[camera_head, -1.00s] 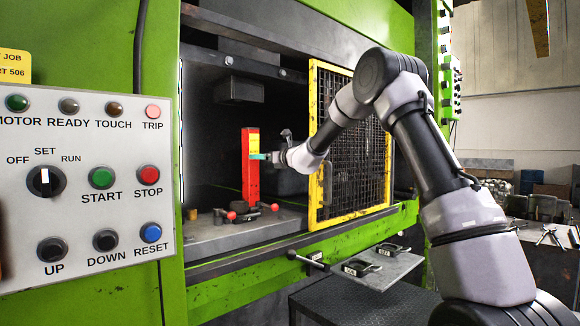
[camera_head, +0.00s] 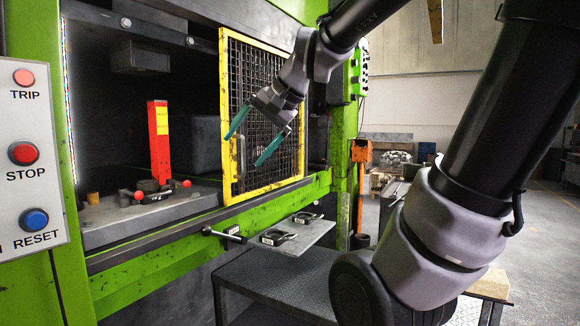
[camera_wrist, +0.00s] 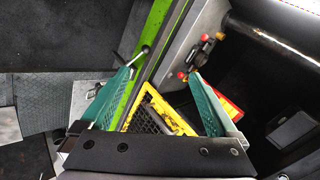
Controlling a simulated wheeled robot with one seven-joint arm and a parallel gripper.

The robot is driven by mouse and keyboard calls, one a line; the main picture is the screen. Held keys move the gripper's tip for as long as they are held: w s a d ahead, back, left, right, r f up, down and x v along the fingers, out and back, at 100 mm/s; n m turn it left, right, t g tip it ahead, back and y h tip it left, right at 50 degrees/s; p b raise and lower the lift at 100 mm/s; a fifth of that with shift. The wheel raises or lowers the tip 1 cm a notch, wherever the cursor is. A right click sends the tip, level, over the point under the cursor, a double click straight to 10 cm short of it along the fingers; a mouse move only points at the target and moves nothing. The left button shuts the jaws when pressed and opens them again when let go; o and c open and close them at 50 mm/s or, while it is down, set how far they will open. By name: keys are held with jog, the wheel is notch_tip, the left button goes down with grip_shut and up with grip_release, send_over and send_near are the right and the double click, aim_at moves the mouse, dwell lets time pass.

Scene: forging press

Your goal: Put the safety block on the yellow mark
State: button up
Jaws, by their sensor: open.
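The safety block is a tall red post (camera_head: 158,148) with a yellow label, standing upright inside the press on the grey bed (camera_head: 110,226). In the wrist view its red and yellow side (camera_wrist: 232,108) is partly hidden behind a finger. My gripper (camera_head: 245,149) has its teal fingers wide apart with nothing between them. It hangs outside the press, in front of the mesh guard, to the right of the block and apart from it. It also shows in the wrist view (camera_wrist: 158,68). I cannot make out a yellow mark on the bed.
The yellow-framed mesh guard (camera_head: 226,120) stands beside the opening. A dark clamp with red knobs (camera_head: 150,194) lies at the block's foot. A small shelf (camera_head: 295,243) with tools juts out at front, above a dark step (camera_head: 275,280). The button panel (camera_head: 28,165) is at left.

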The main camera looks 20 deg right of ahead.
jog(key=s+d+f+n+h, duration=0.2)
jog(key=s+d+f+h, duration=0.1)
jog(key=s+d, duration=0.3)
jog(key=shift+s+d+f, duration=0.35)
jog(key=shift+s+f, duration=0.3)
